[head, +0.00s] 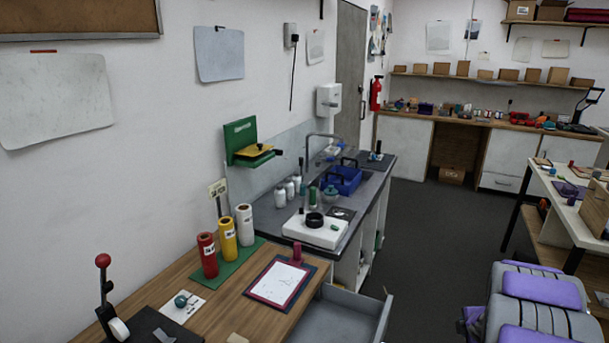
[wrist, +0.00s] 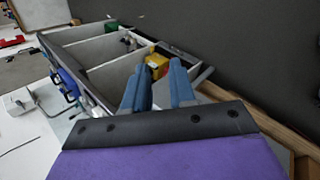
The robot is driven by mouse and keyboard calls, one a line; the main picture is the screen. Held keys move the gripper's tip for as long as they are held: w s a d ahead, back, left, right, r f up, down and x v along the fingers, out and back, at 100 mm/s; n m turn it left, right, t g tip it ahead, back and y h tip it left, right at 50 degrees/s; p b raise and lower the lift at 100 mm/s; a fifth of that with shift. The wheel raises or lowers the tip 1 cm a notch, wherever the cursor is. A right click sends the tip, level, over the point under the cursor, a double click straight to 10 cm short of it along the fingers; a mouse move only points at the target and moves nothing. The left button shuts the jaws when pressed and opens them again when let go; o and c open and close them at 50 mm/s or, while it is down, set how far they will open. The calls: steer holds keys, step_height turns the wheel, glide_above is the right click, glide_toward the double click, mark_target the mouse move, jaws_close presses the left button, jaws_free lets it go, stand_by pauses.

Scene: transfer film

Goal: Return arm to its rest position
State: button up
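My gripper (wrist: 158,72) shows in the wrist view as two blue fingers standing apart, with a gap between them. I see nothing held in the gap. A yellow item (wrist: 157,63) shows beyond the fingertips, by the open shelves of a cabinet (wrist: 96,50). In the head view, purple and grey parts at the lower right look like my own arm or body. The gripper's fingers cannot be made out there.
A wooden bench (head: 225,295) with red, yellow and white rolls has an open grey drawer (head: 345,318). Beyond stands a sink counter (head: 365,205) with a blue caddy (head: 342,180). A white table (head: 570,215) is at right. Dark floor (head: 440,225) is clear between.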

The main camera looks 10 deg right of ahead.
steer(key=s+a+r+m+g+h, duration=0.1)
steer(key=s+a+r+m+g, duration=0.1)
steer(key=s+a+r+m, duration=0.3)
steer(key=s+a+r+m+g+h, duration=0.1)
steer(key=s+a+r+m+g, duration=0.15)
steer(key=a+r, duration=0.55)
steer(key=s+a+r+m+g+y, duration=0.1)
steer(key=s+a+m+g+y, duration=0.1)
steer(key=s+a, duration=1)
steer(key=s+a+r+m+g+y, duration=0.2)
steer(key=s+a+m, duration=0.3)
steer(key=s+a, duration=0.8)
steer(key=shift+s+a+r+y, duration=0.25)
steer(key=shift+a+y, duration=0.65)
steer(key=shift+a, duration=0.2)
